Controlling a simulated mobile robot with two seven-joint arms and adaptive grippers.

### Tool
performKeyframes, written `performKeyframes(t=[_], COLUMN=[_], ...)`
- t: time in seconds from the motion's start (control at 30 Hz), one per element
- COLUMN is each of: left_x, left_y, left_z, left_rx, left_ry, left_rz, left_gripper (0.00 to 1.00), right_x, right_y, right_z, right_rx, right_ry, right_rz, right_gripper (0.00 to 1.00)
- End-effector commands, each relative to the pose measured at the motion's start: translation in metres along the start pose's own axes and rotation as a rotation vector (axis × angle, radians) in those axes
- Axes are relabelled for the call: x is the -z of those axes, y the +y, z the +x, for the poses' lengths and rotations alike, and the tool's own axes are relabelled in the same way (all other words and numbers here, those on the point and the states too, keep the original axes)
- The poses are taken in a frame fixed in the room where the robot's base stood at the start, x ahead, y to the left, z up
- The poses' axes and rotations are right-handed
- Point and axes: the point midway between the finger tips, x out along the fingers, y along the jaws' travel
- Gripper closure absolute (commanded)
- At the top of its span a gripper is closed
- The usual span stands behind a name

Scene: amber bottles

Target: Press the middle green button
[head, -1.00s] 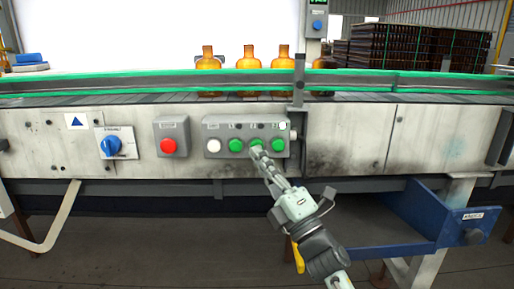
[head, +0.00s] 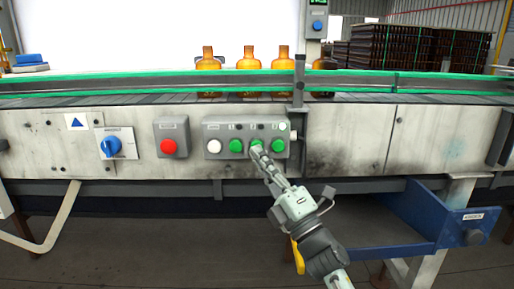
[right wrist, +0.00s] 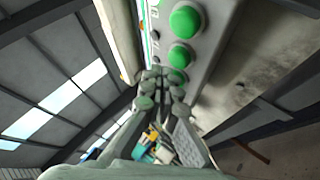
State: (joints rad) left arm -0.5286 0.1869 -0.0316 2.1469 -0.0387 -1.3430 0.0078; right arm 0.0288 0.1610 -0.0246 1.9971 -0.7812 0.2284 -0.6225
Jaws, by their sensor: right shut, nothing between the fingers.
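A grey control box (head: 246,126) on the conveyor's front panel carries a white button (head: 214,146) and three green buttons in a row. The middle green button (head: 257,144) lies between the left green button (head: 236,146) and the right green button (head: 278,145). My right gripper (head: 258,153) is shut and empty, reaching up from below right. Its fingertips overlap the lower edge of the middle green button; I cannot tell whether they press it. In the right wrist view the fingertips (right wrist: 161,76) are at the row of green buttons, partly hiding one. My left gripper is out of view.
A red button (head: 168,146) and a blue rotary switch (head: 110,145) are to the left on the panel. A post (head: 298,85) stands just right of the box. Amber bottles (head: 249,60) stand on the conveyor above. A blue drawer (head: 425,215) juts out at lower right.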

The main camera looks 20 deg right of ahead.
Motion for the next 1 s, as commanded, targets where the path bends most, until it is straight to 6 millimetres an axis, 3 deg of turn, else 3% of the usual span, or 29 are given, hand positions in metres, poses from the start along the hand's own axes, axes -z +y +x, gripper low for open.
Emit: performKeyframes(t=[1.0], left_x=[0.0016], left_y=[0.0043], left_z=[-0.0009], left_rx=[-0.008], left_ry=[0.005], left_rz=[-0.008], left_gripper=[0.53], right_x=[-0.0043], right_y=[-0.0044], right_z=[0.0059], right_rx=[0.000], right_ry=[0.000], right_rz=[0.000], right_gripper=[1.00])
